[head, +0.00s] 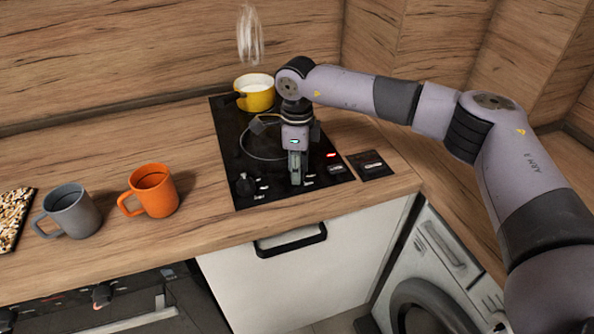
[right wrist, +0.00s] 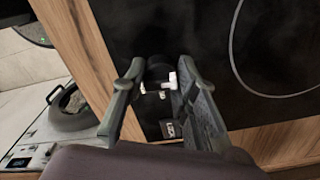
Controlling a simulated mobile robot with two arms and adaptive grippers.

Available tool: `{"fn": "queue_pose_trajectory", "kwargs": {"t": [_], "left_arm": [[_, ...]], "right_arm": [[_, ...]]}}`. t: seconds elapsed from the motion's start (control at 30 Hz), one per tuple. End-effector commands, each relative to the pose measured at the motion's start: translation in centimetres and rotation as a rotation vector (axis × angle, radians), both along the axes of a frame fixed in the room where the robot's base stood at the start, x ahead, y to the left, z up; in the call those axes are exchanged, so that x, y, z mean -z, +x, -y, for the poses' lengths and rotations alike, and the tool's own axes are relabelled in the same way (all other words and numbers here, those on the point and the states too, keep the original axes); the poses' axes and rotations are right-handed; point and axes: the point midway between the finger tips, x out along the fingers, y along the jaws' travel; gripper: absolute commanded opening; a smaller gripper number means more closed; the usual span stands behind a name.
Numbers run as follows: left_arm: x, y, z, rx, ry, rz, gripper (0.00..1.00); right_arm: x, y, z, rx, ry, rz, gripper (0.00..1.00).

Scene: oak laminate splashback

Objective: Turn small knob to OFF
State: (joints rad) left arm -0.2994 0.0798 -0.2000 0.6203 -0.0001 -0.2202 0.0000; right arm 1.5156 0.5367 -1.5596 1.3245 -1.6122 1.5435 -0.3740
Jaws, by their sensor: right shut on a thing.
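The black hob (head: 228,130) is set in the wooden worktop, with its controls along the front edge. My right gripper (head: 297,182) points down over the front of the hob and is shut on a small dark knob (right wrist: 158,74). The knob shows between the fingertips in the right wrist view, with white marks beside it; in the head view the gripper hides it. Another dark knob (head: 245,186) stands at the hob's front left corner. The small labels are unreadable, so I cannot tell the held knob's setting. My left gripper is not in view.
A yellow pot (head: 257,95) with white contents steams on the back of the hob. An orange mug (head: 154,191), a grey mug (head: 73,210) and a seed-covered item (head: 12,218) stand at left. A red light (head: 330,155) shows right of the gripper.

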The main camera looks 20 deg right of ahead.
Motion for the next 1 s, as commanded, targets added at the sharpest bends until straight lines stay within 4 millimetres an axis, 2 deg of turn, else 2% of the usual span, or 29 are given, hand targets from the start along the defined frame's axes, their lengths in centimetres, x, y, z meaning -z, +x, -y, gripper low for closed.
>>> {"fn": "queue_pose_trajectory", "kwargs": {"t": [0.67,0.7,1.0], "left_arm": [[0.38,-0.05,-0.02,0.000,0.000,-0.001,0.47],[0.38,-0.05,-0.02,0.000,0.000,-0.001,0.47],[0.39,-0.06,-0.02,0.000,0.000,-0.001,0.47]], "right_arm": [[-0.21,0.17,0.07,-0.065,0.000,0.005,0.00],[-0.21,0.16,0.08,-0.065,0.000,0.005,0.28],[-0.10,0.07,0.03,-0.065,0.000,0.002,0.48]]}}
